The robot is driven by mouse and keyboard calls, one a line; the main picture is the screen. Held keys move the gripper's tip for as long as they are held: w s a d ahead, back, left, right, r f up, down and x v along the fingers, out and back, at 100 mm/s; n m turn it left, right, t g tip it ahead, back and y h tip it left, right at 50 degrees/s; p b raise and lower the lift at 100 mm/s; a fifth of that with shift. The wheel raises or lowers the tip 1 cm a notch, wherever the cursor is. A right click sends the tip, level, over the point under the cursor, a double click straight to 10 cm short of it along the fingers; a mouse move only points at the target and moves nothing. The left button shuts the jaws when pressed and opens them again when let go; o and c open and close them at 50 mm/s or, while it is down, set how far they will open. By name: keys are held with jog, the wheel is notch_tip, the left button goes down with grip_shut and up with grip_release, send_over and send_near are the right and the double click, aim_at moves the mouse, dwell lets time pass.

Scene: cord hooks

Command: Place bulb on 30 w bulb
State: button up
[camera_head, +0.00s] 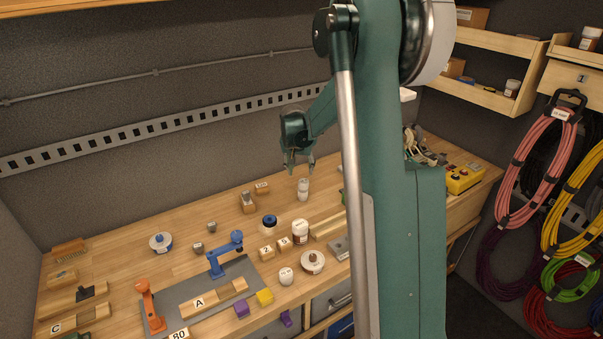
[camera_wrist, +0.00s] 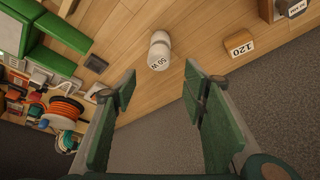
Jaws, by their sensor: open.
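A white, rounded, two-part form (camera_head: 303,189) stands on the bench near the back wall, below my gripper (camera_head: 300,166). It looks like one white bulb on top of another, but I cannot tell for sure. In the wrist view the white bulb form (camera_wrist: 159,50) carries a wattage label that reads like 50 W or 30 W. It lies beyond the gap between my fingers (camera_wrist: 160,86), apart from them. My gripper is open and empty. Another small white labelled item (camera_head: 286,275), perhaps a bulb, stands near the bench's front edge.
A wooden block marked 120 (camera_wrist: 240,45) stands near the bench edge in the wrist view. Coiled cords (camera_head: 538,165) hang at right.

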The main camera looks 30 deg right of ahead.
jog(key=shift+s+a+r, duration=0.15)
jog(key=shift+r, duration=0.3)
dwell(0.5)
jog(key=s+a+r+n+t+y, duration=0.1)
jog(key=s+a+r+n, duration=0.1)
jog(key=s+a+r, duration=0.7)
jog(key=s+a+r+n+t, duration=0.1)
jog(key=s+a+r+n, duration=0.1)
jog(key=s+a+r, duration=0.65)
jog(key=s+a+f+n, duration=0.1)
jog(key=s+a, duration=0.4)
jog(key=s, duration=0.3)
jog(key=s+a+f+n+t+y, duration=0.1)
jog(key=s+a+f+n, duration=0.1)
jog(key=s+a, duration=0.3)
jog(key=s+a+f+n+t+y, duration=0.1)
jog(key=s+a, duration=0.5)
jog(key=s, duration=0.6)
jog(key=shift+s+f+n, duration=0.2)
jog(key=shift+f+n, duration=0.15)
jog(key=shift+n, duration=0.15)
